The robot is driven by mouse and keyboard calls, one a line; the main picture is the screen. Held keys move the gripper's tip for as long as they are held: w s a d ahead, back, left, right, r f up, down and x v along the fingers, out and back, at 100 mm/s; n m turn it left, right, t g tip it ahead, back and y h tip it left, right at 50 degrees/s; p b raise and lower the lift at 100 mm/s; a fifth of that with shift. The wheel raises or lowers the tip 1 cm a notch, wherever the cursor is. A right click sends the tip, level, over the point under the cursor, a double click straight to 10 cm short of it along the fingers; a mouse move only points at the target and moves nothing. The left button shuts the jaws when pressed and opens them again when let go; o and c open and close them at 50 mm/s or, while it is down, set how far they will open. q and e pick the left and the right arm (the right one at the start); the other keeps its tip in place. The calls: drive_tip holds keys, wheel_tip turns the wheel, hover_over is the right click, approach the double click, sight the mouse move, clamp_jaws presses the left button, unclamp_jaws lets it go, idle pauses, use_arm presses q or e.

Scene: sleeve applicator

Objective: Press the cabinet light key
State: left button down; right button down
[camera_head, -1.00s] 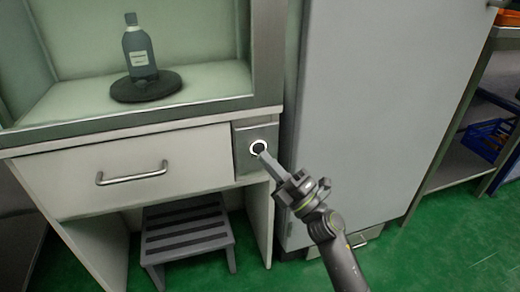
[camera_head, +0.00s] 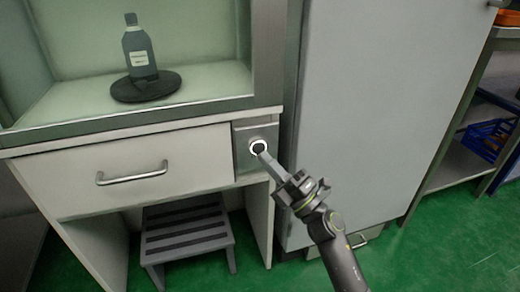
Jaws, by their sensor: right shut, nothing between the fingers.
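The light key (camera_head: 257,146) is a round button with a white ring and dark centre. It is set in a grey panel (camera_head: 243,134) to the right of the drawer on the cabinet front. My right gripper (camera_head: 263,155) is shut and empty. Its fingertips are at the lower right edge of the key and overlap its ring in the picture. I cannot tell whether they touch it. My left gripper is not in view.
A dark bottle (camera_head: 139,52) stands on a round black base (camera_head: 146,88) inside the lit cabinet. A white drawer (camera_head: 200,153) with a bar handle is left of the key. A grey step stool (camera_head: 187,237) stands below. A tall grey cabinet (camera_head: 375,100) is on the right.

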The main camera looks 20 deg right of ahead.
idle(0.4)
drive_tip(key=shift+w, duration=0.45)
drive_tip(key=shift+w, duration=0.45)
idle(0.5)
drive_tip(key=shift+s, duration=0.15)
drive_tip(key=shift+s+p, duration=0.4)
drive_tip(key=shift+s, duration=0.4)
drive_tip(key=shift+s, duration=0.1)
drive_tip(key=s+p, duration=0.2)
drive_tip(key=s, duration=0.3)
drive_tip(key=shift+s+d, duration=0.1)
drive_tip(key=shift+s, duration=0.3)
